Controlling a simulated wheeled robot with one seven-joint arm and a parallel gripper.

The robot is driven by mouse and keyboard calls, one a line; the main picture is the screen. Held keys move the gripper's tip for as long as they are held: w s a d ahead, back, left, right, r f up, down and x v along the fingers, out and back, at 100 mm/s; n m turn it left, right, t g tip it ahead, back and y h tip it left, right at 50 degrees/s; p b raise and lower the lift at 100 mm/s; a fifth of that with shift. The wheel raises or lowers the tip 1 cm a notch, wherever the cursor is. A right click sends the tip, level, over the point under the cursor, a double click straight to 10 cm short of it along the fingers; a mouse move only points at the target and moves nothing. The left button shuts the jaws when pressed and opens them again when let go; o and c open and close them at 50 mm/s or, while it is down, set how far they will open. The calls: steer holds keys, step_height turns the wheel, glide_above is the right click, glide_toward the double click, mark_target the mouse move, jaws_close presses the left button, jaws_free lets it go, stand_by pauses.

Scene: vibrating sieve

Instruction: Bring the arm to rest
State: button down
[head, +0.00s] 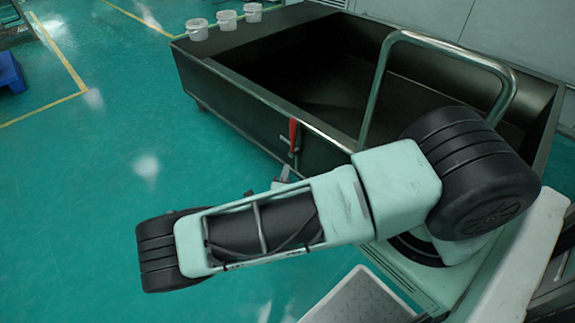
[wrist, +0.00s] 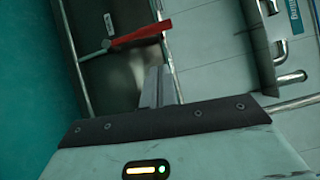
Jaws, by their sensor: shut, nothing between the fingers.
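My arm stretches leftward across the head view and bends back at its black elbow joint. My gripper shows in the wrist view (wrist: 158,72) as two grey fingers side by side, shut and empty. In the head view only a small grey part of it shows behind the arm (head: 285,173); the rest is hidden. In the head view the red handle (head: 293,134) is upright against the side of the dark bin.
A large dark open bin (head: 240,92) stands behind my arm, with a bent metal rail (head: 375,90) near it. Green floor (head: 90,170) at left is clear. A blue object (head: 10,72) is at the left edge.

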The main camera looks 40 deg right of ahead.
stand_by(0.6)
steer(key=s+a+r+m+g+y, duration=0.5)
steer(key=s+a+r+m+g, duration=0.8)
steer(key=m, duration=0.8)
steer(key=s+a+r+m+t+y, duration=0.1)
steer(key=s+a+r+m+y, duration=0.3)
steer(key=r, duration=0.3)
steer(key=s+a+r+m+y, duration=0.25)
steer(key=a+r+m, duration=0.2)
steer(key=r, duration=0.25)
steer(key=s+a+r+m+t+y, duration=0.1)
steer(key=s+a+r+m+y, duration=0.25)
steer(key=r+m, duration=0.3)
step_height(320, 180, up, 23)
steer(key=p, duration=2.3)
steer(key=shift+w+n, duration=0.3)
steer(key=shift+n, duration=0.1)
